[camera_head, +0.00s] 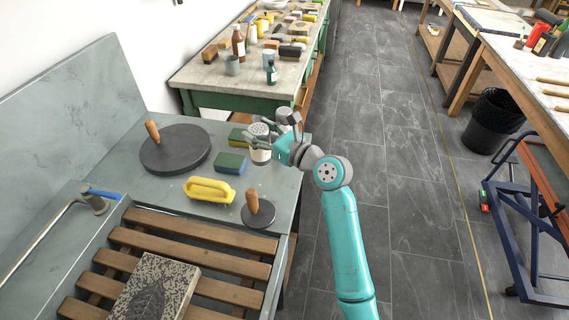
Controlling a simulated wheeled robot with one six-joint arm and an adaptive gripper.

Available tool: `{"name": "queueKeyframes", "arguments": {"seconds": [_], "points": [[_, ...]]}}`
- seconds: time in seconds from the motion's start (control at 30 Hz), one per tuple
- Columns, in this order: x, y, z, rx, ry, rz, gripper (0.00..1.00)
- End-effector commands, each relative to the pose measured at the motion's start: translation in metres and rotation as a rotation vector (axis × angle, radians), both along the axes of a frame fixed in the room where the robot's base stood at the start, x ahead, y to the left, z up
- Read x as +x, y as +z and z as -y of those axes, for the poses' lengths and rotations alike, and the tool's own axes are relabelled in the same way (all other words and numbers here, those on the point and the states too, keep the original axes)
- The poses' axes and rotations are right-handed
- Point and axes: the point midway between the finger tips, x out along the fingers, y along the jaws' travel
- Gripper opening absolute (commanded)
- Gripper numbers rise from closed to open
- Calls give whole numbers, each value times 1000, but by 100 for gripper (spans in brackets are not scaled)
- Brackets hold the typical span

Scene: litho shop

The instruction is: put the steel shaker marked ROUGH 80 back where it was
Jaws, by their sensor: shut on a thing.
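My gripper (270,138) is at the right end of the grey stone counter, shut on a shaker (260,130) with a round perforated steel top. The shaker looks upright, with a pale band on its body below the top. Its marking cannot be read, and the fingers hide part of it. Whether its base touches the counter is not clear. A second grey metal shaker-like container (284,114) stands just behind, partly hidden by my gripper.
A green and blue block (230,163), a yellow-handled float (209,189) and a small dark disc with a wooden knob (258,213) lie nearby. A large dark disc (175,150) is further left. A slatted rack (200,248) with a speckled stone is in front.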

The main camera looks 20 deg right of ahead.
Motion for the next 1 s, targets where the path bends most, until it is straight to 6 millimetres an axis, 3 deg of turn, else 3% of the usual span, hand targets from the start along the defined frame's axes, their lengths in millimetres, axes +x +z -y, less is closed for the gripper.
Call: {"name": "queueKeyframes", "arguments": {"seconds": [0.17,0.4,0.8,1.0], "points": [[-1,-15,-2,2,10,0,25],[-1,-54,-2,2,9,0,25],[0,-96,-2,2,8,1,25],[-1,-102,-2,1,8,3,25]]}}
